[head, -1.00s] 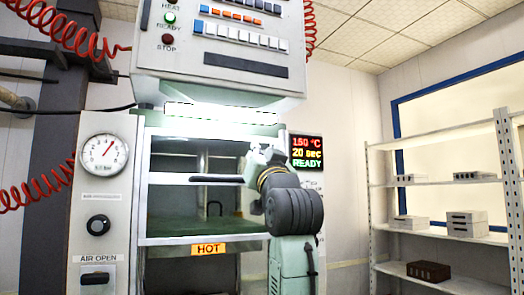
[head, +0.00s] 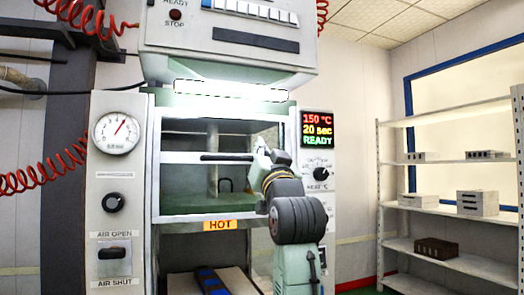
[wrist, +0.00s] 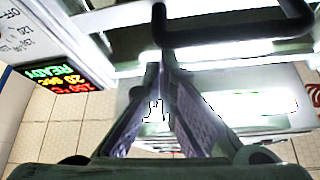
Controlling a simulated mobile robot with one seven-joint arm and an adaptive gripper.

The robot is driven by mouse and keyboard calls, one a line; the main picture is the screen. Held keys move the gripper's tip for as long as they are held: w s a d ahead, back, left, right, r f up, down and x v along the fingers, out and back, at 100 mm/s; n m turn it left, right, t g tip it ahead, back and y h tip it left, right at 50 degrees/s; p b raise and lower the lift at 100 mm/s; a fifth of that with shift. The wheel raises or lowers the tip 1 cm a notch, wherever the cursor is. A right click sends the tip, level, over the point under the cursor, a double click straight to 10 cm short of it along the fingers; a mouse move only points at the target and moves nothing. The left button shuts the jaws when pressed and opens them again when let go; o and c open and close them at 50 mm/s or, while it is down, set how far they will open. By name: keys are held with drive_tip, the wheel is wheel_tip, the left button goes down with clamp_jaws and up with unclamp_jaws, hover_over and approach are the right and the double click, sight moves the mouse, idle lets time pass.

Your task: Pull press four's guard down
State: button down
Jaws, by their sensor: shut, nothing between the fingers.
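The press's guard is a see-through pane with a pale rail (head: 180,157) across the press opening, above the HOT label. A dark bar handle (head: 226,157) is fixed on that rail; it also shows large in the wrist view as a bent black bar (wrist: 235,38). My gripper (head: 262,148) is at the right end of the handle in the head view. In the wrist view its fingers (wrist: 160,65) are shut together and empty, with the tips close by the handle's end. I cannot tell whether they touch it.
A lit display (head: 319,131) reads 150 °C, 20 sec, READY, right of my gripper. A gauge (head: 117,133) and an air lever (head: 113,253) are on the left panel. The control box (head: 225,45) overhangs above. Shelves (head: 450,206) stand at the right.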

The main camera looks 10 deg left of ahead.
wheel_tip(320, 180, down, 26)
drive_tip(key=b, duration=1.5)
drive_tip(key=shift+w, duration=0.1)
